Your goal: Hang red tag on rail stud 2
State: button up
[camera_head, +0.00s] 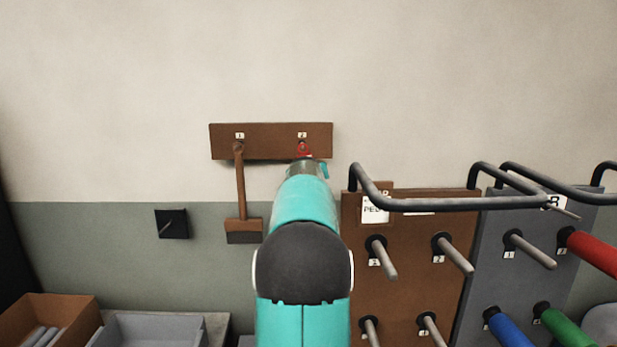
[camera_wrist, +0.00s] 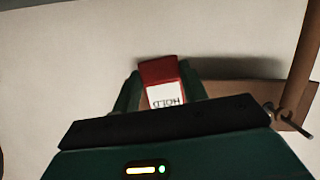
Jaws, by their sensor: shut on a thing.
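The red tag (camera_wrist: 158,71) has a white patch reading HOLD and sits between the fingers of my gripper (camera_wrist: 163,88) in the wrist view. My gripper is shut on it. In the head view the red tag (camera_head: 304,148) shows as a small red patch in front of the right part of the brown rail (camera_head: 270,140), just below the label 2 (camera_head: 302,135). My arm hides most of the gripper there. Rail stud 2 itself is not clearly visible, and I cannot tell whether the tag touches it.
A brown brush (camera_head: 241,190) hangs from stud 1, left of my gripper. A black plate with a peg (camera_head: 172,223) is on the wall. Brown (camera_head: 410,270) and grey (camera_head: 520,270) peg boards with projecting black bars (camera_head: 450,205) stand close on the right. Bins (camera_head: 55,320) are lower left.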

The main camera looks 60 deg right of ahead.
jog(key=shift+w+d, duration=0.1)
jog(key=shift+d, duration=0.15)
jog(key=shift+f, duration=0.25)
dwell(0.3)
jog(key=o, duration=1.1)
jog(key=shift+o, duration=0.2)
jog(key=v, duration=0.8)
jog(key=shift+s+a+f, duration=0.15)
jog(key=shift+s+a, duration=0.1)
jog(key=shift+a, duration=0.2)
